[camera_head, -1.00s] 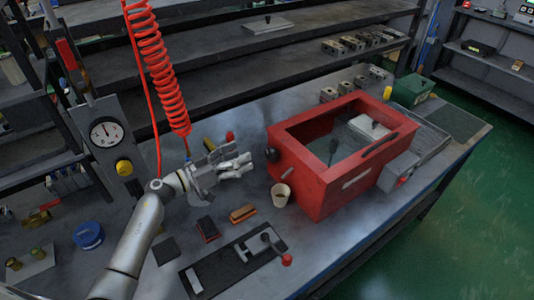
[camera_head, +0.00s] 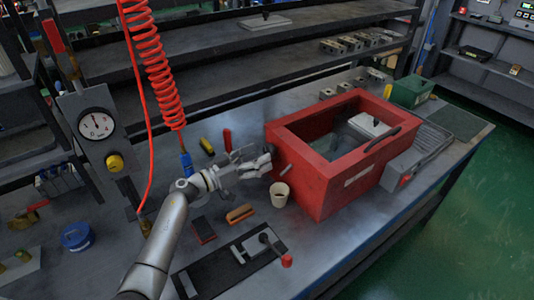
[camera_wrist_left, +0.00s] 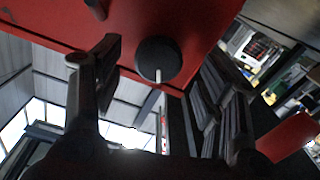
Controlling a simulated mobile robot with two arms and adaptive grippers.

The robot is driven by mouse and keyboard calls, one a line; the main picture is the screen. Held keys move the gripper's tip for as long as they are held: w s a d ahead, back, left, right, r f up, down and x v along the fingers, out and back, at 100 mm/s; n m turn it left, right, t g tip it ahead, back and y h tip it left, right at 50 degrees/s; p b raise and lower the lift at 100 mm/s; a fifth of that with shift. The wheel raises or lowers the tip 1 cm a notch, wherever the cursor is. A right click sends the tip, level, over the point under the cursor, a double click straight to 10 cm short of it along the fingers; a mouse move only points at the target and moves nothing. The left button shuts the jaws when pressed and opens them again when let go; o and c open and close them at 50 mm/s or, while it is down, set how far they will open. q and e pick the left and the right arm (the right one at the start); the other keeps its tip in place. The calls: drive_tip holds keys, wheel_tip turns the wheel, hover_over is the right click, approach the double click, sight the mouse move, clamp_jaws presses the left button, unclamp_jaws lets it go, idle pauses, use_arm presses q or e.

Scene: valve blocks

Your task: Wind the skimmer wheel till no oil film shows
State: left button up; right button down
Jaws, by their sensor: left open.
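A red open-topped tank (camera_head: 345,195) stands on the bench. Dark, glossy liquid (camera_head: 329,142) shows inside it; I cannot tell how much oil film lies on it. My left gripper (camera_head: 262,164) is at the tank's left wall, open and empty. In the left wrist view, a round black knob or wheel (camera_wrist_left: 158,60) sits on the red wall between the spread fingers, apart from both. In the head view the gripper mostly hides this knob. A short pale peg (camera_head: 285,169) sticks out of the same wall, just right of the fingers. My right gripper is out of view.
A beige cup (camera_head: 279,194) stands close below the gripper. A brush (camera_head: 240,213) and a black plate with a red-knobbed lever (camera_head: 286,261) lie in front. A red coiled hose (camera_head: 151,65) hangs behind the wrist. A gauge post (camera_head: 96,126) stands at left.

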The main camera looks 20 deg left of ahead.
use_arm(q)
drive_tip(key=shift+x, duration=1.95)
drive_tip(key=shift+s, duration=0.1)
drive_tip(key=c, duration=1.1)
drive_tip(key=shift+o, duration=0.2)
drive_tip(key=shift+m, duration=0.4)
